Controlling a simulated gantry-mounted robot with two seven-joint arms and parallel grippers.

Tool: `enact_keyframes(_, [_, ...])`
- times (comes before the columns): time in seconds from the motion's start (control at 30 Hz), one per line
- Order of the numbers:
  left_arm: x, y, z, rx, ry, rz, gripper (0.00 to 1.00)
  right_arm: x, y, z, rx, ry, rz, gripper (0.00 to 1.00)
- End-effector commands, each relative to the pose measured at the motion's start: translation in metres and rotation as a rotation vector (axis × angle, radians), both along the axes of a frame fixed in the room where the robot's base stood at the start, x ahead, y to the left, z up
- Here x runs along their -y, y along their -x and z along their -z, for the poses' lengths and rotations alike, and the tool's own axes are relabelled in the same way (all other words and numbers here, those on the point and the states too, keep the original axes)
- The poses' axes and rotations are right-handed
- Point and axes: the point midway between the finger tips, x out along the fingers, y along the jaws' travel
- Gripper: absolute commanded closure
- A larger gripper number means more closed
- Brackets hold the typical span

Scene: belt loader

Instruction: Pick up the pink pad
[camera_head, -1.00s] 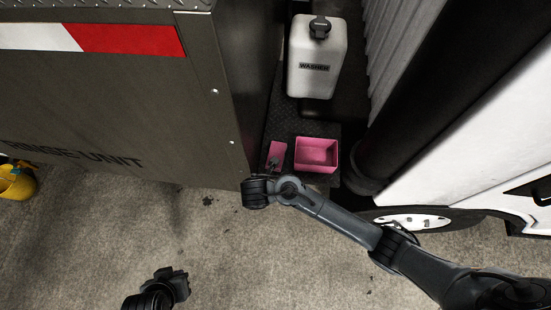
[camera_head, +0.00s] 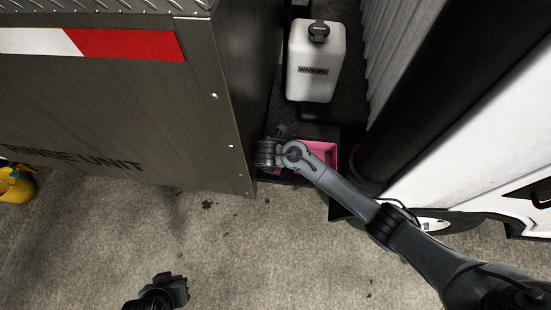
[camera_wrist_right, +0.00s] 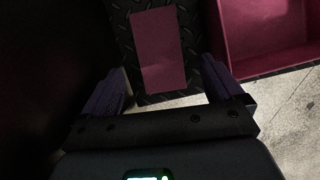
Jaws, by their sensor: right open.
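The pink pad (camera_wrist_right: 158,50) lies flat on a dark diamond-plate step (camera_wrist_right: 119,25) in the right wrist view. My right gripper (camera_wrist_right: 164,85) is open and empty, with its two purple fingers on either side of the pad's near end. I cannot tell how high the fingers are above the step. In the head view, my right gripper (camera_head: 280,131) is over the step, and my wrist hides the pad. My left gripper (camera_head: 176,284) is low in the head view, far from the pad; its jaws are not clear.
An open pink box (camera_head: 326,151) stands just right of the pad, partly behind my right arm. A white washer jug (camera_head: 316,65) stands behind. A grey cabinet (camera_head: 140,110) rises close on the left, and a black pipe (camera_head: 430,80) on the right. Open concrete lies in front.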

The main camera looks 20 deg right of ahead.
Motion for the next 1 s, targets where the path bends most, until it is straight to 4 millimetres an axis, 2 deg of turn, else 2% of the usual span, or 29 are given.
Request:
enact_keyframes(0.3, [0.0, 0.0, 0.009, 0.001, 0.002, -0.003, 1.0, 0.009, -0.012, 0.036, -0.001, 0.003, 0.002, 0.06])
enact_keyframes(0.67, [0.003, -0.001, 0.009, 0.0, 0.013, -0.01, 1.0, 0.011, -0.014, 0.042, 0.0, 0.002, 0.002, 0.06])
enact_keyframes(1.0, [0.002, -0.001, 0.009, 0.001, 0.01, -0.007, 1.0, 0.011, -0.014, 0.042, 0.0, 0.002, 0.002, 0.58])
